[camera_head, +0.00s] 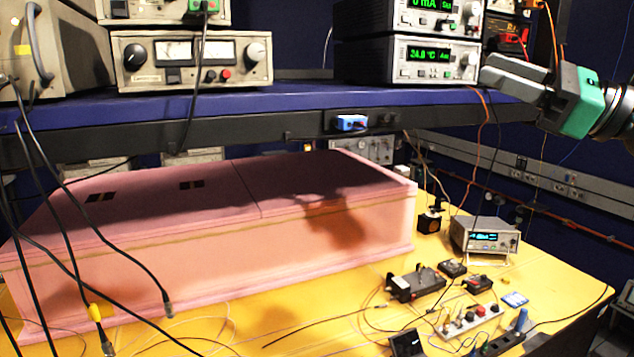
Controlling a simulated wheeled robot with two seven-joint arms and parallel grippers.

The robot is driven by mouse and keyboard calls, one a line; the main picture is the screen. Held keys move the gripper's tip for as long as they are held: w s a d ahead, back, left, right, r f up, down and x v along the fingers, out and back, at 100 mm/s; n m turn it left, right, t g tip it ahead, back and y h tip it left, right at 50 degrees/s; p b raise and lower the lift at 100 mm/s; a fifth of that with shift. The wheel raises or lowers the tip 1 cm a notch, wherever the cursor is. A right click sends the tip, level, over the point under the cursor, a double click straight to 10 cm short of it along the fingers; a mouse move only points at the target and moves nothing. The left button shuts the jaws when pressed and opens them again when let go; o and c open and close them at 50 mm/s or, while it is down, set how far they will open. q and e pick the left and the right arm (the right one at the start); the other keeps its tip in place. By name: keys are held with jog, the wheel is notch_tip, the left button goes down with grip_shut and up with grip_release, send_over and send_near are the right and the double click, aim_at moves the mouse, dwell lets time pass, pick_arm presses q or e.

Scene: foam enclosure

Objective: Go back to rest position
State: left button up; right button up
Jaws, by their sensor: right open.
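My right gripper (487,72) is at the upper right, with grey fingers and a green part on its wrist. It is open and its fingers point left. In the picture its tips lie just right of the lower instrument of the stacked pair. I see nothing between the fingers. My left gripper is not in the picture. The pink foam enclosure (220,270) lies closed on the yellow table (470,275), and a dark shadow falls on its top and front.
A blue-edged shelf (300,98) crosses above the enclosure and bears stacked instruments (435,60) and a metered power supply (192,62). Black cables (60,260) hang at the left. A small meter (484,237) and several small devices (414,285) crowd the table's right side.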

jog(key=w+d+f+n+t+h, duration=0.2)
jog(key=f+n+t+h, duration=0.2)
jog(key=f+n+h, duration=1.3)
jog(key=w+d+f+n+t+h, duration=0.3)
jog(key=f+n, duration=0.9)
jog(key=f, duration=1.3)
jog(key=s+a+f+m+g, duration=0.15)
jog(key=s+f+g, duration=0.25)
jog(key=s+f, duration=0.4)
jog(key=s+a+f+m+g, duration=0.1)
jog(key=s+f+m+g, duration=0.3)
jog(key=f, duration=0.7)
jog(key=s+a+f+m+g+y, duration=0.1)
jog(key=s+a+f+g, duration=0.15)
jog(key=s+f, duration=0.45)
jog(key=s+a+f+g+y, duration=0.1)
jog(key=s+a+f+g, duration=0.2)
jog(key=s, duration=0.8)
notch_tip(320, 180, down, 29)
jog(key=d+g, duration=0.1)
jog(key=g, duration=0.1)
jog(key=s+d+f, duration=0.2)
jog(key=s+f, duration=0.8)
jog(key=s+d+f+g, duration=0.1)
jog(key=s+d+f, duration=0.1)
jog(key=s+f, duration=0.8)
jog(key=shift+f+h, duration=0.3)
jog(key=shift+f, duration=0.2)
